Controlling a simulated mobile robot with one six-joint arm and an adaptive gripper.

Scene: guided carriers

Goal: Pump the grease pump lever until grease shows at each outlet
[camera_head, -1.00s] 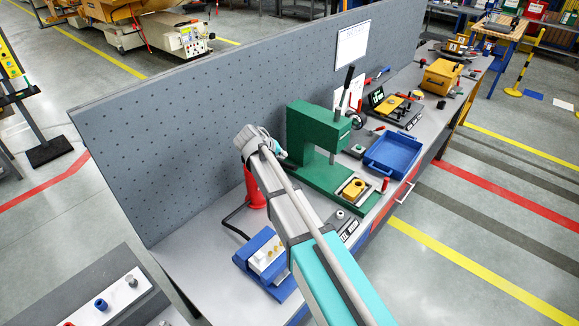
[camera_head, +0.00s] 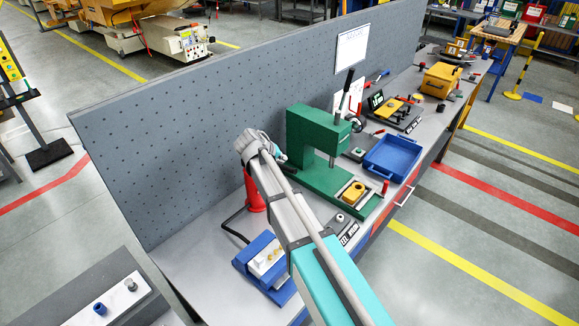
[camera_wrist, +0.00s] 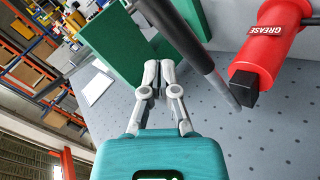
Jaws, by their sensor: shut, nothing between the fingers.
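The red grease pump (camera_head: 255,190) stands on the bench by the grey panel, partly behind my arm. In the wrist view the red cylinder (camera_wrist: 268,48) bears the word GREASE and has a black square end. A long grey rod, seemingly the pump lever (camera_wrist: 200,58), runs beside it. My gripper (camera_wrist: 159,68) is shut and empty, with its fingertips left of the rod in the picture; I see no grip on it. In the head view my gripper (camera_head: 282,158) is small.
A green press (camera_head: 316,135) stands close to the right of my gripper. A blue tray (camera_head: 393,155) and a yellow box (camera_head: 440,78) are farther along the bench. The perforated panel (camera_head: 180,150) closes off the back. A black hose (camera_head: 234,228) lies near the pump.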

